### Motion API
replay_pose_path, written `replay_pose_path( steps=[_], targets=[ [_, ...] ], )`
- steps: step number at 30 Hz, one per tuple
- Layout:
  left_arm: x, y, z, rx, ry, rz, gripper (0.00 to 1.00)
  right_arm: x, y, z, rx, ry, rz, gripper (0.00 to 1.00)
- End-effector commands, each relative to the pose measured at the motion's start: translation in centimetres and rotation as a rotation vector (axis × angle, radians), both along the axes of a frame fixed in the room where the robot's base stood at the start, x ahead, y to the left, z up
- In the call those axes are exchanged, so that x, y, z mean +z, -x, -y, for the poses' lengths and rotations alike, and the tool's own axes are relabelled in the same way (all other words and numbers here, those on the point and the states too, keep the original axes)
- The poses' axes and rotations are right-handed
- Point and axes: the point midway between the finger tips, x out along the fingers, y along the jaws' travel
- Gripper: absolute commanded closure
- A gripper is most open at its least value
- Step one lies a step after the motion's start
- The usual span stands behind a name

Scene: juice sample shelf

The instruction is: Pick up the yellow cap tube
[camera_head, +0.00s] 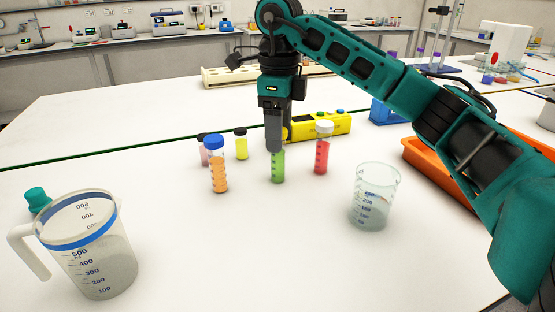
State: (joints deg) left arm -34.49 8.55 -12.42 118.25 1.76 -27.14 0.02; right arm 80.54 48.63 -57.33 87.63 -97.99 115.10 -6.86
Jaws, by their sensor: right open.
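My right gripper (277,146) points straight down with its jaws open, directly over the green tube (278,168). The green tube stands upright, and its top and cap are hidden behind the fingers. I cannot tell whether they touch. No yellow cap shows on any tube. A tube with yellow contents (241,148) has a black cap. An orange tube (218,174) has a blue cap, and a red tube (322,152) has a white cap. A pink, dark-capped tube (203,155) is partly hidden behind the orange one. My left gripper is out of view.
A measuring jug (100,265) stands front left, beside a teal-topped object (37,198). A clear beaker (372,215) stands right of the tubes. A yellow device (325,127) lies behind them. An orange tray (425,160) is at right under my arm. The front middle is clear.

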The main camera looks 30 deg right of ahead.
Motion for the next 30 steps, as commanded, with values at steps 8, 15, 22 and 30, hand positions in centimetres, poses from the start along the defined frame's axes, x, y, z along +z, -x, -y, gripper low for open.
replay_pose_path(
  steps=[8, 15, 22, 30],
  targets=[
    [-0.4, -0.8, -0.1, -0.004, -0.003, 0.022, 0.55, -3.4, 0.0, -0.4, 0.001, 0.001, -0.004, 0.33],
    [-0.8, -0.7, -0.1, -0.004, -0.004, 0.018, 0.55, -5.4, 0.0, -0.4, 0.0, 0.001, 0.001, 0.33],
    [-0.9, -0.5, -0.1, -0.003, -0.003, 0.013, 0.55, -5.4, 0.0, -0.4, 0.001, 0.0, 0.001, 0.35],
    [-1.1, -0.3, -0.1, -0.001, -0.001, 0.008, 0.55, -5.4, 0.0, -0.4, 0.0, 0.001, 0.001, 0.61]
  ],
)
